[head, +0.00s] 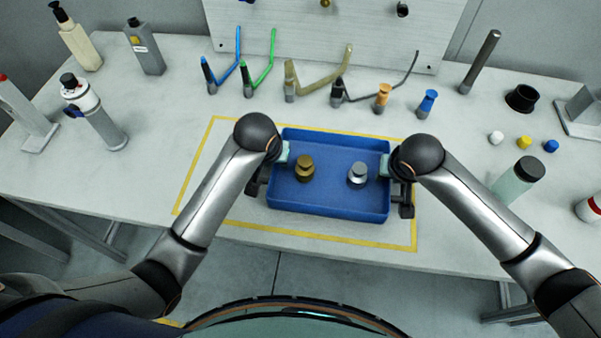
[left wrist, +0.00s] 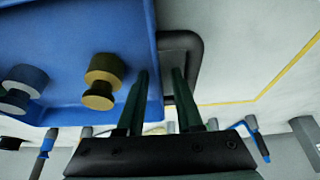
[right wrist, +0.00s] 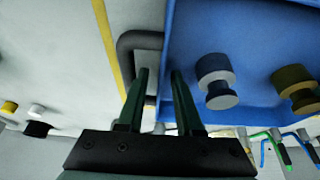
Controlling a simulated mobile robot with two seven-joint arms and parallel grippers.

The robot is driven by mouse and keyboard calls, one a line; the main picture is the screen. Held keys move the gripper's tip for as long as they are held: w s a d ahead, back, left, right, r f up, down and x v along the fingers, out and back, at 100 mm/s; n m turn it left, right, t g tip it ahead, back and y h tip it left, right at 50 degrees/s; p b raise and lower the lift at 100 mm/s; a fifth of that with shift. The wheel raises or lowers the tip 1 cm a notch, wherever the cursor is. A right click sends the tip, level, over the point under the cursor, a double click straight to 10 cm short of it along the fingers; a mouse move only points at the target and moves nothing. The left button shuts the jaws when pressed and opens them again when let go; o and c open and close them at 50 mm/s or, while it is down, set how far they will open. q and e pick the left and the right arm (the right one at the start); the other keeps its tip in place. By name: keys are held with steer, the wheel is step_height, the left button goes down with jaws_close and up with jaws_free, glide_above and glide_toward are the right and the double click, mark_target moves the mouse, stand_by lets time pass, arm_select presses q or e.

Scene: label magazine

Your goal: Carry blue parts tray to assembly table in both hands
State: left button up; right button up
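The blue parts tray (head: 330,205) sits level on the light worktable, within a yellow outline, with a dark loop handle at each end. A brass weight (head: 305,170) and a silver weight (head: 358,174) stand in it; both also show in the wrist views. My left gripper (left wrist: 160,75) is at the tray's left end, its fingers apart on either side of the end wall by the left handle (left wrist: 193,50). My right gripper (right wrist: 159,75) is placed likewise at the right end, by the right handle (right wrist: 125,45).
Several angled tools and pegs (head: 290,80) stand behind the tray before an upright panel (head: 330,30). A grey-white bottle (head: 95,112) stands left, a pale green dark-capped bottle (head: 518,180) right. Small coloured balls (head: 523,142) lie at right. The table's front edge is clear.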

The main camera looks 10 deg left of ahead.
arm_select(q)
steer(key=v, duration=0.9)
steer(key=shift+r, duration=0.45)
steer(key=shift+s+v, duration=0.2)
steer(key=shift+v, duration=0.9)
arm_select(e)
steer(key=v, duration=1.2)
arm_select(q)
steer(key=shift+s+f, duration=0.1)
steer(key=shift+f, duration=0.05)
arm_select(e)
steer(key=shift+s, duration=0.15)
